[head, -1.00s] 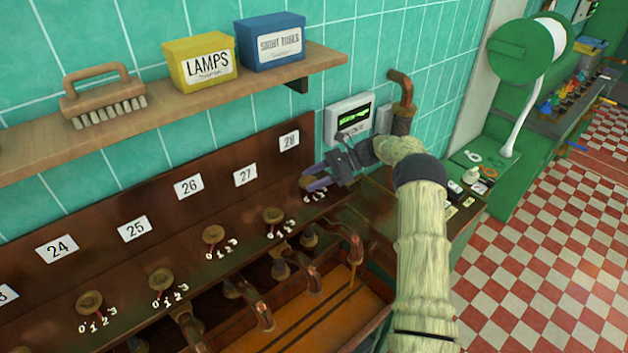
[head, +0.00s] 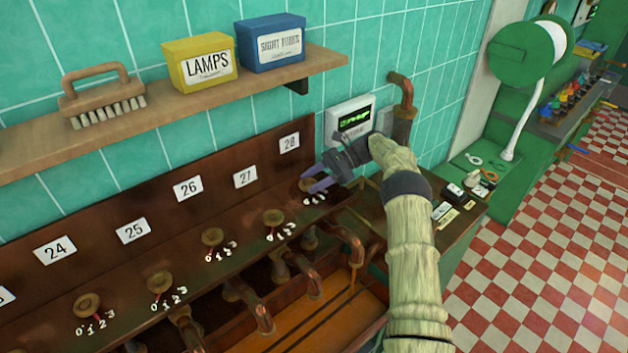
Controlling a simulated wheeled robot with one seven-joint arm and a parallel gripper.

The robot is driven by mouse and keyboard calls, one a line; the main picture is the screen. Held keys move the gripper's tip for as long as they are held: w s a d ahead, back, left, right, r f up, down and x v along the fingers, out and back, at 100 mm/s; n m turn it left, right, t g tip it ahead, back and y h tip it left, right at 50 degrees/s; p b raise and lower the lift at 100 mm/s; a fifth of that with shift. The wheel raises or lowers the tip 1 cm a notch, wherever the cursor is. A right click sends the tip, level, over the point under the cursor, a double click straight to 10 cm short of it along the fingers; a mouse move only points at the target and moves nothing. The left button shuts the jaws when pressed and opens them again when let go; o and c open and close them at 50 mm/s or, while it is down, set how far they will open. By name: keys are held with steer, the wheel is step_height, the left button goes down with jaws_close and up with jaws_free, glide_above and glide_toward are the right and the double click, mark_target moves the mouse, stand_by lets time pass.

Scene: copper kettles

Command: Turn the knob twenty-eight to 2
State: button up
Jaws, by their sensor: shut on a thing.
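The knob under the label 28 (head: 289,142) is the rightmost of a row of brass knobs on the dark brown panel (head: 100,270). My gripper (head: 314,184) is at this knob, its purple-grey fingers closed around it. The fingers cover much of knob twenty-eight (head: 306,185), so its pointer cannot be read. Small white scale digits (head: 314,200) show just below it, partly hidden by the fingers.
Knob 27 (head: 273,217) stands close on the left. Copper spouts (head: 345,240) hang below the panel. A wooden shelf (head: 200,112) with a brush and two boxes runs above. A white meter (head: 350,120) and copper pipe (head: 402,90) are behind my wrist.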

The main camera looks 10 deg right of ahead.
mark_target(313, 180)
steer(key=o, duration=1)
steer(key=shift+r, duration=0.1)
step_height(313, 180, up, 10)
steer(key=shift+b, duration=1.15)
steer(key=shift+a, duration=0.1)
